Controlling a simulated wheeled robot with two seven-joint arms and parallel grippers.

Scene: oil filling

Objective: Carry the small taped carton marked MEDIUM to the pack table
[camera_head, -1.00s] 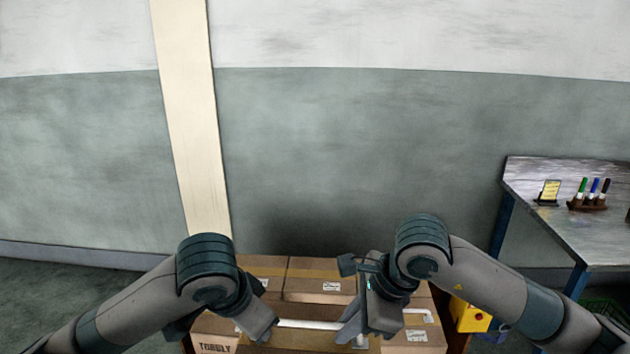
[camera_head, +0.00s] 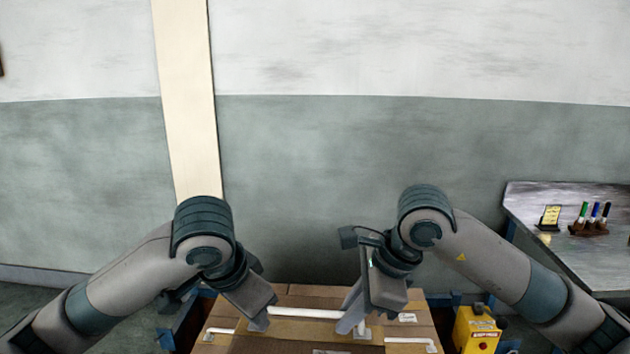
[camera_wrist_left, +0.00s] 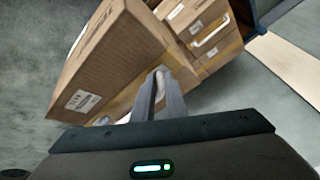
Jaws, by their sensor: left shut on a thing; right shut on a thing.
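A brown taped carton (camera_head: 285,338) is at the bottom centre of the head view, between my two grippers. A white bar (camera_head: 305,313) runs between the grippers, apparently its handle. My left gripper (camera_head: 262,319) is shut at the bar's left end and my right gripper (camera_head: 354,321) at its right end. In the left wrist view my gripper (camera_wrist_left: 160,92) is shut close against a carton (camera_wrist_left: 105,55) with a white label and dark lettering too blurred to read. I cannot read MEDIUM on any carton. Fingertips are partly hidden.
Other cartons with white handles (camera_head: 408,341) sit right behind and beside it, also in the left wrist view (camera_wrist_left: 208,32). A yellow box with a red button (camera_head: 478,330) stands at right. A grey table (camera_head: 560,205) with markers and a yellow card is far right. A wall closes the back.

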